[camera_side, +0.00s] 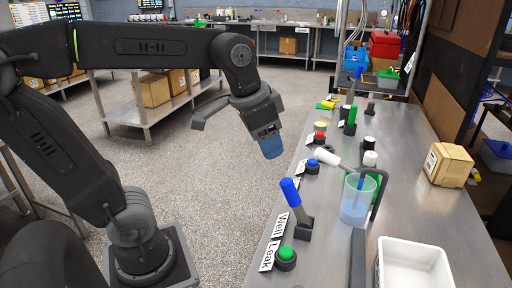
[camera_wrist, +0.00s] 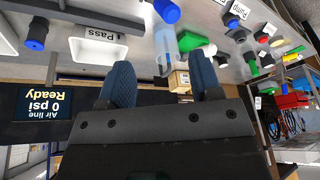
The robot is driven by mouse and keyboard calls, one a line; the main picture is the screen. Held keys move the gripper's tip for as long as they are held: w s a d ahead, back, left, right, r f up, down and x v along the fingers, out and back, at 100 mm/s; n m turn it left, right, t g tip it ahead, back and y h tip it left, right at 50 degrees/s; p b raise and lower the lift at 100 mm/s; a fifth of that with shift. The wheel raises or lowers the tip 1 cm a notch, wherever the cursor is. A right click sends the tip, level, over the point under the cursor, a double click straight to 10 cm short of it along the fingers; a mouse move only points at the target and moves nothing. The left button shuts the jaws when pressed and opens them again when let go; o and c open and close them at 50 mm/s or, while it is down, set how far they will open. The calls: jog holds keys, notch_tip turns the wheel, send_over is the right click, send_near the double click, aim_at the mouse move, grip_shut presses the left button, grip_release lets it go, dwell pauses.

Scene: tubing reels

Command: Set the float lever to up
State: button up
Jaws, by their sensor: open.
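No label reading "float" is legible, so I cannot tell which lever is the float lever. A lever with a blue handle (camera_side: 290,191) stands tilted in a black base near the "Well" and "Leak" labels. A green-handled lever (camera_side: 350,118) stands farther back.
Green (camera_side: 286,254), blue (camera_side: 312,164) and red (camera_side: 319,138) buttons line the bench's left side. A white tray (camera_side: 440,268) lies in front, and a cardboard box (camera_side: 448,164) stands at right. An upside-down screen (camera_wrist: 46,105) reads "Air line 0 psi Ready".

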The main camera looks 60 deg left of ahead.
jog(key=shift+s+d+f+n, duration=0.15)
jog(key=shift+s+f, duration=0.2)
jog(key=shift+s, duration=0.25)
jog(key=shift+s+d+f+n, duration=0.15)
jog(key=shift+s+f, duration=0.2)
jog(key=shift+s, duration=0.2)
jog(key=shift+a, duration=0.1)
